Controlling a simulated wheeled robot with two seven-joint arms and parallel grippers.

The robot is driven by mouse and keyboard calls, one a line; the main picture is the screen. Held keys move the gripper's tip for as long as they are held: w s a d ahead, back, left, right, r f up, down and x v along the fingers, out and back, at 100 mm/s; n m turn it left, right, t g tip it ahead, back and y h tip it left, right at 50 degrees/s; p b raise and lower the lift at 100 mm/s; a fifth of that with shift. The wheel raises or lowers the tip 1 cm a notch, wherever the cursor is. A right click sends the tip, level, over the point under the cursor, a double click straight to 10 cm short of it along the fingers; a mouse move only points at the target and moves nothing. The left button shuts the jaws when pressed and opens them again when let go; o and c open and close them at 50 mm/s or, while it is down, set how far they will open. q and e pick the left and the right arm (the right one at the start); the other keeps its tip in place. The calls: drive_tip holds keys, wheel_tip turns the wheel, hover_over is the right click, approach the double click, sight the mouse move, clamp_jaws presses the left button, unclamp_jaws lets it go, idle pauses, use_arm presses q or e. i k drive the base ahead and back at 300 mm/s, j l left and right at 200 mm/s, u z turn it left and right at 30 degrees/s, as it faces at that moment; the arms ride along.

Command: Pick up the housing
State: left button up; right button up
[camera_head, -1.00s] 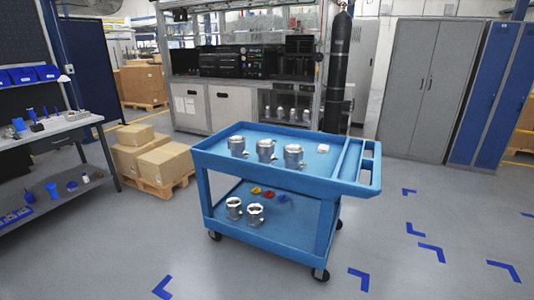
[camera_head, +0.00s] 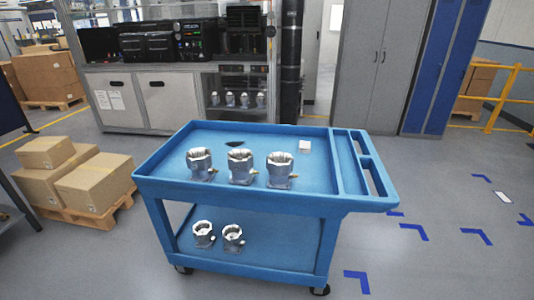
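Several silver machined housings are on a blue two-shelf cart (camera_head: 262,202). On its top tray stand a left housing (camera_head: 200,165), a middle housing (camera_head: 240,167) and a right housing (camera_head: 280,170), in a row with gaps between them. Two more, a left lower housing (camera_head: 203,234) and a right lower housing (camera_head: 233,239), stand on the lower shelf. Small similar parts (camera_head: 245,100) sit in the cabinet behind. Neither of my grippers shows in the head view.
Cardboard boxes (camera_head: 94,183) on a pallet stand left of the cart. A grey cabinet (camera_head: 362,65) stands behind at right. The floor right of the cart is open, with blue marks.

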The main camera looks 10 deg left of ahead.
sight(240, 162)
drive_tip(key=i+j+z, duration=0.3)
drive_tip(key=j+z, duration=0.2)
drive_tip(key=j, duration=0.5)
drive_tip(key=i+j+z, duration=0.15)
drive_tip(key=j+z, duration=0.35)
drive_tip(key=j, duration=0.6)
drive_tip(key=j+z, duration=0.5)
drive_tip(key=j, duration=0.55)
drive_tip(key=k, duration=0.05)
